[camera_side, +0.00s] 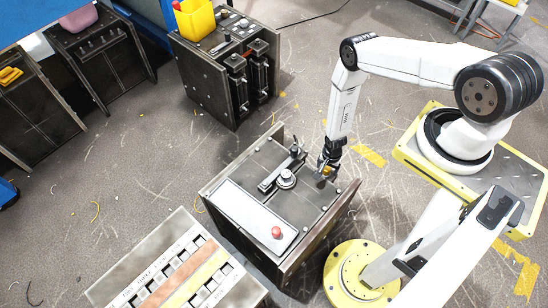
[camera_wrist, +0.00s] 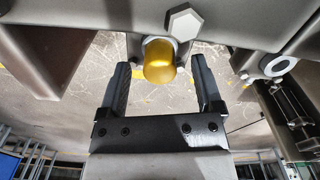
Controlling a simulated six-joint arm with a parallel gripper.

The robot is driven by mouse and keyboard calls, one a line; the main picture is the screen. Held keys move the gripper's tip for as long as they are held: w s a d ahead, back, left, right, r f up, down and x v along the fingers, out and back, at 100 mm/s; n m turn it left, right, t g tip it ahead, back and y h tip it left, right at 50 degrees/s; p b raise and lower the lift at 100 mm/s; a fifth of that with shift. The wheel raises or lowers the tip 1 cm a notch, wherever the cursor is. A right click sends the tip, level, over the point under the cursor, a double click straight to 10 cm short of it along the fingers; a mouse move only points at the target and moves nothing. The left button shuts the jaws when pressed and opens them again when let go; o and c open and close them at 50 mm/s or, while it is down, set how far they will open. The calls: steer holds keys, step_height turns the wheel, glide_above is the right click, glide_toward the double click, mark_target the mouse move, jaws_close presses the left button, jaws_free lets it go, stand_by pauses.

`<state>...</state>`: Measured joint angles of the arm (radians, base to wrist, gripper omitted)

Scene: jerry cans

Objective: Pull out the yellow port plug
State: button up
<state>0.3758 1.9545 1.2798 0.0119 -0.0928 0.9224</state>
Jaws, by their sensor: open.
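The yellow port plug (camera_wrist: 159,60) is a short rounded cap with a pale collar at its upper end, set against a grey metal part at the top of the wrist view. It lies between the two black fingers of my gripper (camera_wrist: 160,82), with a gap on each side. The fingers are open and apart from it. In the side view my gripper (camera_side: 327,170) is low over the right part of the dark metal box (camera_side: 315,205). A small yellow spot shows at the fingertips there, too small to make out clearly.
A silver hex bolt head (camera_wrist: 184,22) sits just right of the plug. The box top carries a round knob (camera_side: 286,178), a clamp lever and a pale panel with a red button (camera_side: 276,232). A keyed unit (camera_side: 180,270) stands at front left. Another robot base (camera_side: 355,280) is close by.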

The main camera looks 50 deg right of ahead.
mark_target(327, 168)
steer(key=shift+f, duration=0.6)
jaws_close()
steer(key=shift+r, duration=0.75)
stand_by(1.0)
steer(key=shift+r, duration=2.05)
